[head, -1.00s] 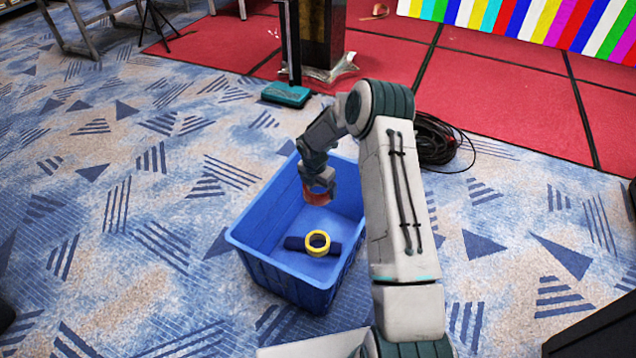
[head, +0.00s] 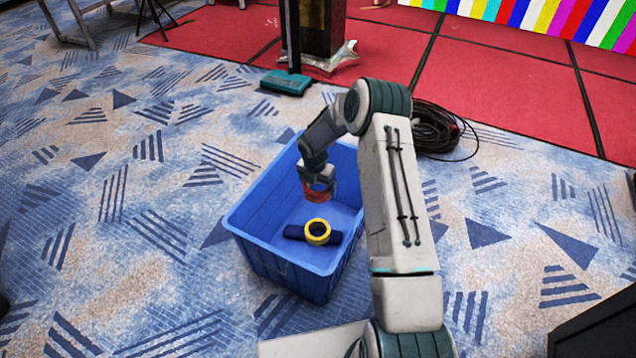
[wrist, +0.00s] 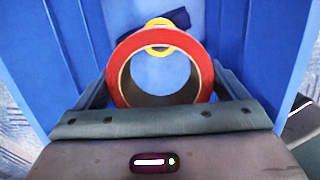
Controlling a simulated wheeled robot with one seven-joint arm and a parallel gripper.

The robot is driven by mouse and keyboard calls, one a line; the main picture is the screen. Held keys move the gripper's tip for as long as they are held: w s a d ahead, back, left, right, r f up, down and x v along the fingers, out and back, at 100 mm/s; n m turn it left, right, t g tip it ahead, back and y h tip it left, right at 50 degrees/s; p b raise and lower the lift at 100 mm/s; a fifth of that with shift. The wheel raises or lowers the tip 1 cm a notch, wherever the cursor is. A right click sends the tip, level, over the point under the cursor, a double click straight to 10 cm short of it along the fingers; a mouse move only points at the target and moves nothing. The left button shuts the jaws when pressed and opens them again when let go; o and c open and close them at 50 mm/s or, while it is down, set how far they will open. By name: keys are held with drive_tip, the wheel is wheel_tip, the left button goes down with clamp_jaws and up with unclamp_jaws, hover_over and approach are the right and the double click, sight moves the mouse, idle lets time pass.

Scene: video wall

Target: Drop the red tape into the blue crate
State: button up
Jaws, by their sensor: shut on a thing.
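The red tape (head: 317,195) is a ring held in my gripper (head: 318,187), which is shut on it. In the wrist view the red tape (wrist: 119,85) stands up between the jaws, its hole facing the camera. The blue crate (head: 262,250) stands on the carpet, open at the top. My gripper points down, with the tape over the inside of the crate. In the wrist view blue crate walls (wrist: 285,50) show on both sides. How far the tape is above the crate floor is hard to tell.
A yellow tape roll (head: 318,232) and a dark cylindrical thing (head: 294,232) lie on the crate floor. Patterned carpet is clear to the left.

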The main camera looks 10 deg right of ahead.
drive_tip(key=o, duration=0.8)
drive_tip(key=shift+o, duration=0.2)
drive_tip(key=shift+r, duration=0.1)
wheel_tip(320, 180, up, 14)
drive_tip(key=s+a+p, duration=0.1)
drive_tip(key=p, duration=0.3)
drive_tip(key=shift+s+a+f, duration=0.2)
drive_tip(key=shift+s, duration=0.05)
